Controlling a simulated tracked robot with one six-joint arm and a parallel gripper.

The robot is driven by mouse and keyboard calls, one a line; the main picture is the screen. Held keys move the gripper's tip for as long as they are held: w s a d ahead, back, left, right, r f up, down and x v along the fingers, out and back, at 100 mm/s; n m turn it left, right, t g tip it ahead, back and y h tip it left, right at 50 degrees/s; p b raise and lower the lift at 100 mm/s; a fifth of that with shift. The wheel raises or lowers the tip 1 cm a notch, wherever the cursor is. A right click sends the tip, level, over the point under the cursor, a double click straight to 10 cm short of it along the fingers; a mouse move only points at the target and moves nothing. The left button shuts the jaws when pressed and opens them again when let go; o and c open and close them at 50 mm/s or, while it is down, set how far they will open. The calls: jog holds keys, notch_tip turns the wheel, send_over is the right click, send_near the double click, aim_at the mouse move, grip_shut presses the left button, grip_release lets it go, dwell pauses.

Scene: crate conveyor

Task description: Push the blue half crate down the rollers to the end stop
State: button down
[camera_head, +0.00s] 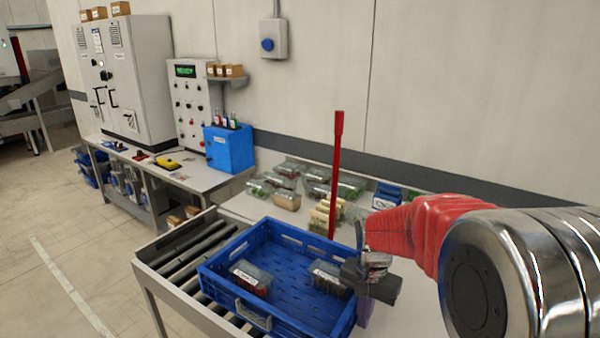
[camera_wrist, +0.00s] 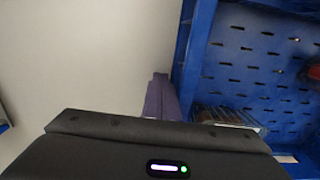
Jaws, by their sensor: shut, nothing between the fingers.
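The blue half crate (camera_head: 300,258) sits on the rollers (camera_head: 187,268) in the head view, with two clear-lidded packs (camera_head: 250,278) inside. In the wrist view its wall (camera_wrist: 196,45) and slotted floor fill the right side. My gripper (camera_head: 366,312) is shut and empty, pointing down just outside the crate's right end. Its purple fingers (camera_wrist: 160,95) show close beside the crate wall; I cannot tell whether they touch it. A raised grey bar (camera_head: 176,238) at the left end of the rollers looks like the end stop. Bare rollers lie between it and the crate.
A pale table behind the crate holds several clear packs (camera_head: 285,170) and an upright red post (camera_head: 336,170). A bench with a blue box (camera_head: 229,148) and a control panel (camera_head: 190,105) stands at the back left. The floor at left is clear.

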jog(key=shift+w+a, duration=0.45)
jog(key=shift+a, duration=0.2)
jog(key=shift+w+a, duration=0.45)
jog(key=shift+a, duration=0.15)
notch_tip(320, 180, up, 12)
jog(key=s+d, duration=0.1)
jog(key=d, duration=0.1)
jog(key=shift+s+d, duration=0.25)
jog(key=shift+s, duration=0.15)
dwell(0.9)
dwell(2.1)
jog(key=s+r+n+t, duration=0.2)
jog(key=s+n+t, duration=0.3)
jog(key=s, duration=1.5)
jog(key=shift+s+d+r+n+t, duration=0.25)
jog(key=shift+r+n+t, duration=0.1)
jog(key=shift+n, duration=0.55)
